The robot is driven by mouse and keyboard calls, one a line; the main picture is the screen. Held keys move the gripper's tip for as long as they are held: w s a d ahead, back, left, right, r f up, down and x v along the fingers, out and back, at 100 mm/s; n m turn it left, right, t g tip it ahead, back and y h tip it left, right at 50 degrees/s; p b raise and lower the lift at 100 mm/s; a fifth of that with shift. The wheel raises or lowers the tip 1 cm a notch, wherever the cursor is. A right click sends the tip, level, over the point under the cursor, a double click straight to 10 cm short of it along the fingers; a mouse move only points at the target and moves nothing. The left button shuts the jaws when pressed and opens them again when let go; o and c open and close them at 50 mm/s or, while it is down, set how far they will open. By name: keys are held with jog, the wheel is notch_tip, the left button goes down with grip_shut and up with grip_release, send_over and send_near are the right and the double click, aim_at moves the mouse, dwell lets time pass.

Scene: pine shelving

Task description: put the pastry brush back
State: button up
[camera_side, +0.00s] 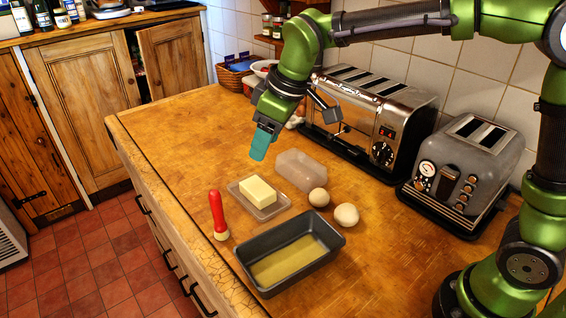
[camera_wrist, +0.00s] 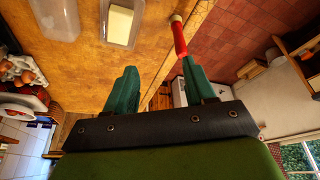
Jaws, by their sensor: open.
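The pastry brush (camera_side: 217,212) has a red handle and pale bristles. The brush also shows at the top of the wrist view (camera_wrist: 180,38), just beyond the right finger's tip. My gripper (camera_side: 263,143) is above the counter, behind and to the right of the brush in the side view, with teal fingers. In the wrist view my gripper (camera_wrist: 158,67) has its fingers spread with nothing between them. The tin's bottom looks yellowish and glossy.
A butter block (camera_side: 257,189) sits on a clear dish (camera_side: 279,208), with the clear lid (camera_side: 301,170) beside it. Two eggs (camera_side: 319,198) (camera_side: 346,215) lie behind the tin. Two toasters (camera_side: 375,115) (camera_side: 461,170) line the wall. The counter's left part is clear.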

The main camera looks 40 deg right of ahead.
jog(key=s+d+m+t, duration=0.1)
jog(key=s+d+m, duration=0.4)
jog(key=s+d, duration=0.2)
jog(key=s+d+m+t, duration=0.2)
jog(key=s+d+m, duration=0.3)
jog(key=s, duration=0.7)
jog(key=shift+d+t, duration=0.3)
jog(key=shift+d, duration=0.55)
